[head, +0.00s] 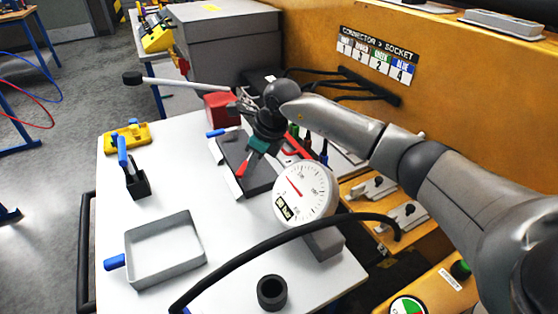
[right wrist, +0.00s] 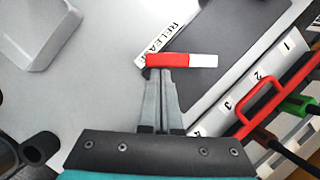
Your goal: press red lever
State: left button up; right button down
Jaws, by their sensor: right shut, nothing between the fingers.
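A small lever with a red grip and a white end shows in the right wrist view; its red grip (right wrist: 165,61) lies just beyond my fingertips. The red grip (head: 242,168) also shows in the head view, by a dark panel (head: 262,178) on the white table. A white label (right wrist: 160,40), partly readable as "RELEA", is beside it. My right gripper (right wrist: 157,74) is shut and empty, its tips at the red grip; I cannot tell whether they touch it. In the head view the right gripper (head: 250,155) points down at the lever. My left gripper is out of view.
A round gauge (head: 305,191) stands right of the panel, with a black hose (head: 270,243) in front. A grey tray (head: 165,250), a black ring (head: 272,292) and a red block (head: 218,108) are on the table. Numbered sockets with cables (right wrist: 280,110) lie right of the gripper.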

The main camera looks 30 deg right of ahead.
jog(key=a+m, duration=0.1)
jog(key=w+m+h, duration=0.1)
jog(key=shift+a+r+m+t+p, duration=0.1)
jog(key=shift+a+m+t+p, duration=0.2)
jog(key=shift+a+m+p, duration=0.1)
jog(key=w+a+m, duration=0.1)
jog(key=m, duration=0.1)
jog(key=shift+w+m+h, duration=0.1)
jog(key=shift+m+h, duration=0.2)
jog(key=shift+h, duration=0.1)
jog(key=shift+w+a+b, duration=0.45)
jog(key=shift+w+b, duration=0.05)
jog(key=shift+w, duration=0.25)
